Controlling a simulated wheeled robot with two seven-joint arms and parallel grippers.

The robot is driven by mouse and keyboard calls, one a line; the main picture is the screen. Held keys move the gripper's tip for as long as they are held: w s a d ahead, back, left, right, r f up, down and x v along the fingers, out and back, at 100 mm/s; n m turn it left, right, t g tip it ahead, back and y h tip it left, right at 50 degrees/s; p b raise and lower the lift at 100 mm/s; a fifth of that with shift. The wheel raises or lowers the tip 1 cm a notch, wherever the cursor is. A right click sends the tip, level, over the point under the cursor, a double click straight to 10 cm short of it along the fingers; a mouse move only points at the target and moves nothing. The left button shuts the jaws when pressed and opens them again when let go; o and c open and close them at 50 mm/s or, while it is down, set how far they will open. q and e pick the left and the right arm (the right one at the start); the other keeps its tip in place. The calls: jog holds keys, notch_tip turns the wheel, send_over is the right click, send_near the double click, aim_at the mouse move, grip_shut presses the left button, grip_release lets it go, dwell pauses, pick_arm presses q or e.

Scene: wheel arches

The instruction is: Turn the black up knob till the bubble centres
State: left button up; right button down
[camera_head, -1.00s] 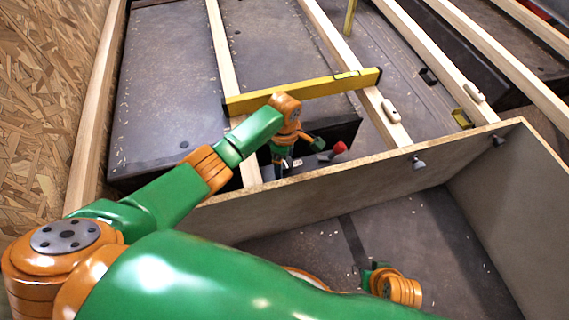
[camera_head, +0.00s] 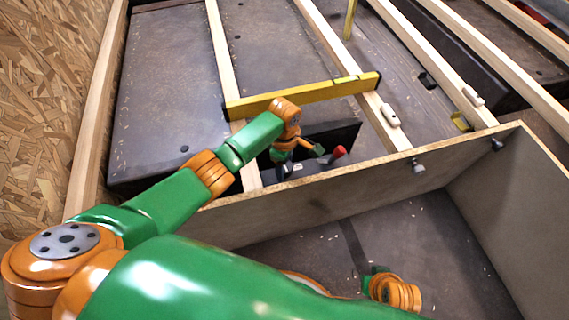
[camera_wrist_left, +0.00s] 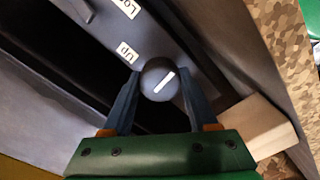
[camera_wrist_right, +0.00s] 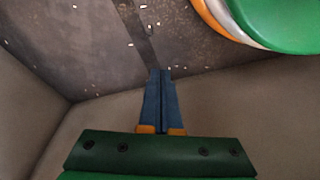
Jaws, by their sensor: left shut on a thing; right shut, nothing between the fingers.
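The black up knob (camera_wrist_left: 152,82), a round dark knob with a white line on top, sits beside the "Up" label (camera_wrist_left: 126,51) in the left wrist view. My left gripper (camera_wrist_left: 158,94) is shut on it, one blue finger on each side. A yellow level (camera_head: 300,96) lies across two wooden battens above the gripper. Its bubble is too small to make out. My right gripper (camera_wrist_right: 161,80) is shut and empty inside the box-like wooden enclosure.
A red handle (camera_head: 338,152) stands just right of my left gripper. A wooden panel (camera_head: 330,182) runs in front of the control box. Pale battens (camera_head: 221,58) cross the dark floor panels. Small white blocks (camera_head: 390,115) sit on battens to the right. A chipboard wall (camera_head: 50,90) rises at left.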

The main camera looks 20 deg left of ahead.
pick_arm(q)
jog(key=m+p, duration=0.2)
jog(key=m, duration=0.1)
jog(key=shift+r+m, duration=0.1)
jog(key=shift+m, duration=0.3)
jog(key=m+p, duration=0.1)
jog(key=m, duration=0.2)
jog(key=shift+m, duration=0.3)
jog(key=m, duration=0.4)
jog(key=shift+m+p, duration=0.3)
jog(key=m, duration=2.2)
jog(key=shift+m, duration=0.3)
jog(key=m, duration=0.3)
jog(key=shift+m, duration=0.3)
jog(key=m, duration=0.2)
jog(key=shift+m, duration=1.3)
jog(key=m, duration=0.4)
jog(key=shift+b, duration=0.35)
jog(key=shift+m, duration=1.5)
pick_arm(e)
jog(key=s+f, duration=0.3)
jog(key=f, duration=0.2)
jog(key=shift+s+d, duration=0.3)
jog(key=shift+d, duration=0.05)
